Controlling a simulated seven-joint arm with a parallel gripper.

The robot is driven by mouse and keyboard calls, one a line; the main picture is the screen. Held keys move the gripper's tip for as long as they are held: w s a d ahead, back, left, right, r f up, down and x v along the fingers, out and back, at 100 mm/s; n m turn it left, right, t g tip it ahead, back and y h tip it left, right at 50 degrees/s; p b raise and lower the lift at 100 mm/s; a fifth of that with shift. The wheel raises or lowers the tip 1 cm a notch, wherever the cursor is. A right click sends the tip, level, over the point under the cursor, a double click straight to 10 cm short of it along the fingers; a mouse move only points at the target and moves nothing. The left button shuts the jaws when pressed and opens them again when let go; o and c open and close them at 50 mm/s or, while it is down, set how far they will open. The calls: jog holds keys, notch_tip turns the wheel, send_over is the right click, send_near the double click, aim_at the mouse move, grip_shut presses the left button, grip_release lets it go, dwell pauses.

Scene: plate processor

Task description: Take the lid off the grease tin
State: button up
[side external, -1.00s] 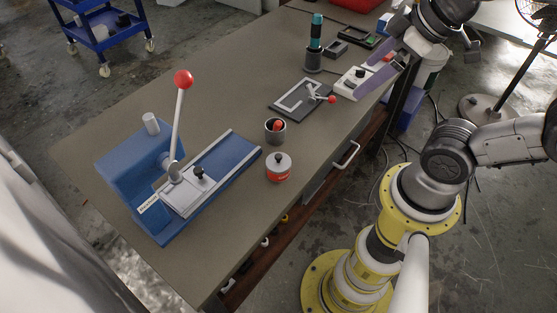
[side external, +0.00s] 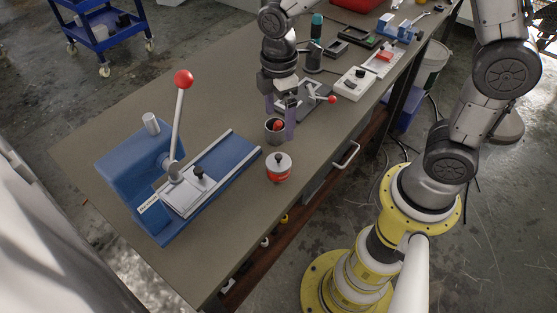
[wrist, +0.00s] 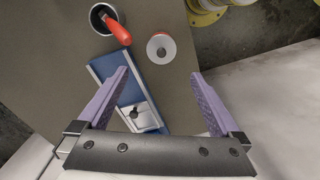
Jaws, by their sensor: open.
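The grease tin (side external: 278,174) is a small red tin standing upright near the front edge of the bench. Its pale round lid (side external: 278,160) with a dark knob is on it. In the wrist view the lid (wrist: 155,43) shows from above, just beyond the gap between my fingertips. My gripper (side external: 280,118) points down with its two purple fingers apart and empty. In the side view it is behind the tin, overlapping the grey cup. The wrist view also shows my open gripper (wrist: 160,74); its fingers do not touch the tin.
A grey cup (side external: 269,137) holding a red-handled item stands close behind the tin. A blue press (side external: 135,165) with a tall red-knobbed lever is at the left. A clamp plate (side external: 318,92) and a white box (side external: 352,88) lie farther back. Bench in front of the press is clear.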

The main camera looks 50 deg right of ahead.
send_over(279, 156)
jog(key=f, duration=0.7)
jog(key=shift+w+d+f, duration=0.1)
jog(key=shift+d+f, duration=0.05)
jog(key=shift+d, duration=0.05)
jog(key=shift+a+f, duration=0.2)
jog(key=shift+f, duration=2.4)
jog(key=c, duration=1.2)
jog(key=shift+r, duration=0.1)
